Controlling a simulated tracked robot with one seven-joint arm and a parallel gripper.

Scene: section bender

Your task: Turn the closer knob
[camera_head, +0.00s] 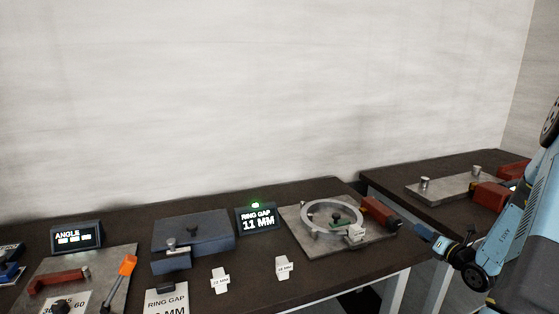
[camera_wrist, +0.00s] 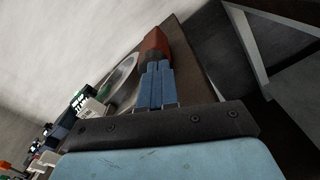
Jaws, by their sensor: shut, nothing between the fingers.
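A red block (camera_head: 378,211), which seems to carry the closer knob, stands at the right edge of a metal plate (camera_head: 312,243) beside a grey ring (camera_head: 308,222). A dark end on its right side may be the knob. My gripper (camera_head: 421,231) is to the right of it, its blue fingers pointing at that end. In the wrist view the shut blue fingers (camera_wrist: 157,72) lie together just below the red-brown piece (camera_wrist: 153,43) and overlap its near end. I cannot tell whether they touch it. The fingers hide the knob's near face.
A display (camera_head: 257,219) with a green light reads RING GAP 11 MM. White tags (camera_head: 284,267), a blue-grey block (camera_head: 193,240) and an orange-handled lever (camera_head: 127,266) stand on the dark table to the left. A second table (camera_head: 400,178) is at the right, behind my arm.

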